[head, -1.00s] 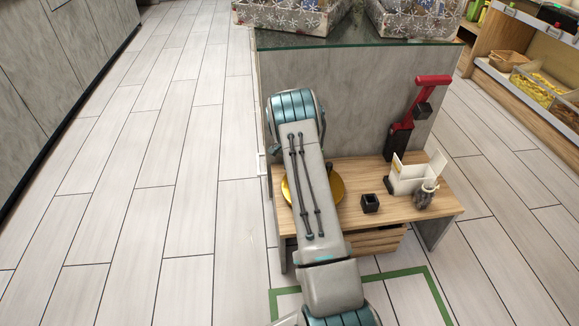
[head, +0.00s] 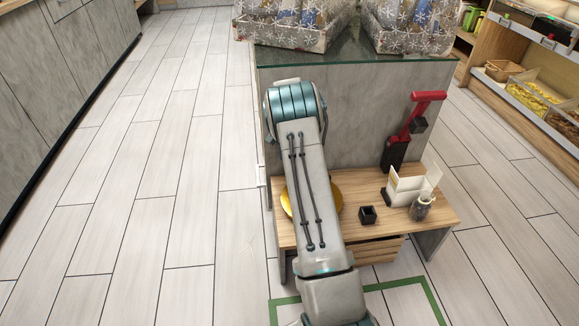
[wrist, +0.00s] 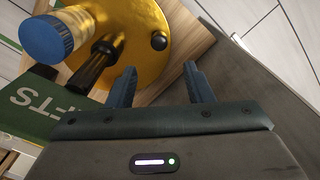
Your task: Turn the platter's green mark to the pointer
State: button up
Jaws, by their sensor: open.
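The gold platter (head: 287,203) lies on the wooden table, mostly hidden behind my arm in the head view. In the wrist view the platter (wrist: 150,15) fills the top middle, with a small black knob (wrist: 159,41) near its rim. A blue-topped cylinder (wrist: 46,38) and a dark brush-like piece (wrist: 97,62) show at its left side. My gripper (wrist: 161,76) is open and empty, its fingertips just below the platter's rim in the picture. I cannot make out the green mark or identify the pointer.
On the table (head: 440,215) stand a black cup (head: 367,214), a white box (head: 408,187), a grey jar (head: 421,207) and a red-handled device (head: 412,130). A green sign (wrist: 40,105) is at left in the wrist view. Floor at left is clear.

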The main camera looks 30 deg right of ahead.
jog(key=shift+r+p, duration=0.3)
jog(key=shift+r, duration=1.4)
jog(key=s+a+r+n+p, duration=0.2)
jog(key=s+a+r+p, duration=0.2)
jog(key=r, duration=0.6)
jog(key=s+a+r+n+t+p, duration=0.15)
jog(key=s+a+r+p, duration=0.3)
jog(key=r, duration=0.65)
jog(key=s+a+r+n+p, duration=0.2)
jog(key=s+a+r+p, duration=0.25)
jog(key=r, duration=0.55)
jog(key=s+a+r+n+p, duration=0.3)
jog(key=s+r+p, duration=0.4)
jog(key=s, duration=0.4)
jog(key=s+a+r+n+t+p, duration=0.1)
jog(key=s+a+r+n+p, duration=0.3)
jog(key=s+r, duration=0.5)
jog(key=s+a+p, duration=0.2)
jog(key=s+p, duration=0.1)
jog(key=shift+r, duration=0.25)
